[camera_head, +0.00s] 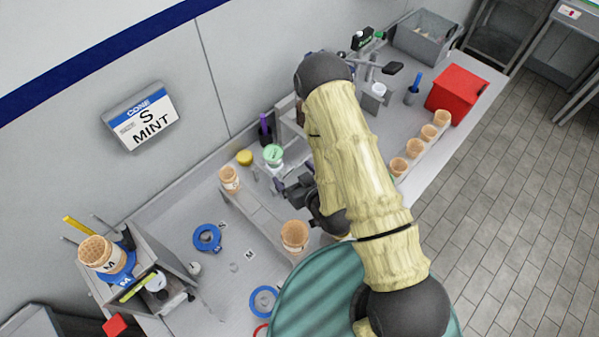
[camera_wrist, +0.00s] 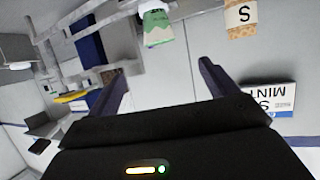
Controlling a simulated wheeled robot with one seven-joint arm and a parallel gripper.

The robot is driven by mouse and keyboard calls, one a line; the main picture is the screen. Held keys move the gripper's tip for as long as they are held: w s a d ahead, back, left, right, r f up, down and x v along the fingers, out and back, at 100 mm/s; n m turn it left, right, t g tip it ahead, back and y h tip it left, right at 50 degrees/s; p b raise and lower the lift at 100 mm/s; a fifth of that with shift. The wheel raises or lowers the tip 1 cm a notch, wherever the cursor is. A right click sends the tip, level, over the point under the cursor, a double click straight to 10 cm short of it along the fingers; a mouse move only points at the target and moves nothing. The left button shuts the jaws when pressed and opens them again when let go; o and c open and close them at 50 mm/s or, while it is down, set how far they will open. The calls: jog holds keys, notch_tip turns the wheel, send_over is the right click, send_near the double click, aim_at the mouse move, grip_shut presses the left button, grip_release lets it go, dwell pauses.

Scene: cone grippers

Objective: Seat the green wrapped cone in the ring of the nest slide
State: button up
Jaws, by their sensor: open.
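The green wrapped cone (camera_head: 273,154) stands near the wall, left of my arm, with its green top showing. In the wrist view the green and white wrapped cone (camera_wrist: 157,27) is at the top centre, beyond my fingertips and apart from them. My gripper (camera_wrist: 160,78) is open, with nothing between its fingers. In the head view my gripper (camera_head: 292,190) is just right of and below the cone, partly hidden by my own arm. I cannot tell the nest slide and its ring apart from the grey fixtures around the cone.
A cone marked S (camera_wrist: 240,17) is close to the green one. A grey rail (camera_head: 262,222) carries a waffle cone at each end. Blue rings (camera_head: 207,238) lie on the bench. A red box (camera_head: 456,94) and a row of cones (camera_head: 414,148) are right of my arm.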

jog(key=shift+p+v, duration=1.35)
jog(key=shift+p, duration=0.2)
jog(key=w+d+r+m+g+h+b, duration=0.2)
jog(key=w+d+r+g+h+b, duration=0.1)
jog(key=w+d+h+b, duration=0.35)
jog(key=s+d+r+m+g+b, duration=0.4)
jog(key=s+d+r+g+b, duration=0.1)
jog(key=s+d, duration=0.5)
notch_tip(320, 180, up, 3)
jog(key=shift+s+d+f+m+g+h+b, duration=0.3)
jog(key=shift+s+b, duration=0.2)
jog(key=shift+s, duration=0.65)
